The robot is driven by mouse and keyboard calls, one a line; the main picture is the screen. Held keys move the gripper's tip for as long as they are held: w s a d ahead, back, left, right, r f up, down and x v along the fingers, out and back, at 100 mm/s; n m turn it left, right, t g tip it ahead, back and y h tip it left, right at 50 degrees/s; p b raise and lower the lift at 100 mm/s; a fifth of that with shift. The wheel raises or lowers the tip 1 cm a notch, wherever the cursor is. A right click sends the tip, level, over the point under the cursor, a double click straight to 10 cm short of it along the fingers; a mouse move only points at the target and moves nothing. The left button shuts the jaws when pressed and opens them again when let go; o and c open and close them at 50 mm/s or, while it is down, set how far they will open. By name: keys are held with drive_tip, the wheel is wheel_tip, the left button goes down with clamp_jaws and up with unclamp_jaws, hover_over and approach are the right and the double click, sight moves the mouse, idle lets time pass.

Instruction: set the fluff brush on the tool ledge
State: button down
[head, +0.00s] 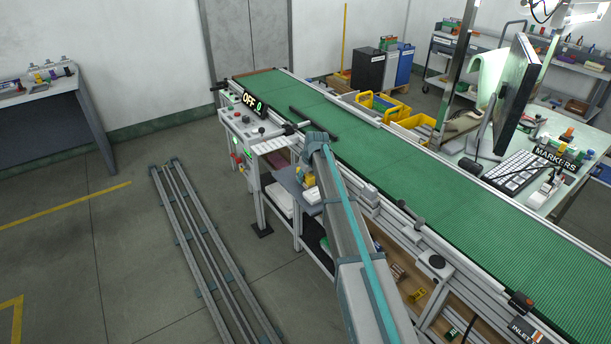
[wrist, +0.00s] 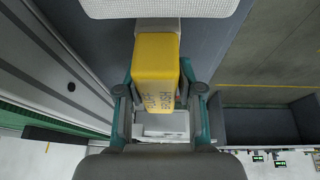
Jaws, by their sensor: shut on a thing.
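A yellow block-shaped handle with dark lettering, which I take to be the fluff brush (wrist: 157,62), sits between the two fingers of my gripper (wrist: 160,92) in the wrist view. The gripper is shut on it. A small yellow patch, likely the same brush (head: 308,180), shows beside my arm in the head view. A blue-grey shelf at the conveyor's near side, likely the tool ledge (head: 287,179), lies right by it. The same grey surface (wrist: 205,30) shows behind the brush in the wrist view. I cannot tell whether the brush touches it.
The green conveyor (head: 400,165) runs behind my arm. A control panel (head: 245,122) reading OFF stands left of the ledge. White stacked items (head: 279,199) lie on a shelf below. Floor rails (head: 205,240) lie at left, with open floor around them.

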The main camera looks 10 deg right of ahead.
drive_tip(key=shift+f, duration=0.1)
drive_tip(key=c, duration=0.7)
unclamp_jaws()
drive_tip(key=b+v, duration=0.2)
drive_tip(key=v, duration=1)
drive_tip(key=shift+s, duration=0.1)
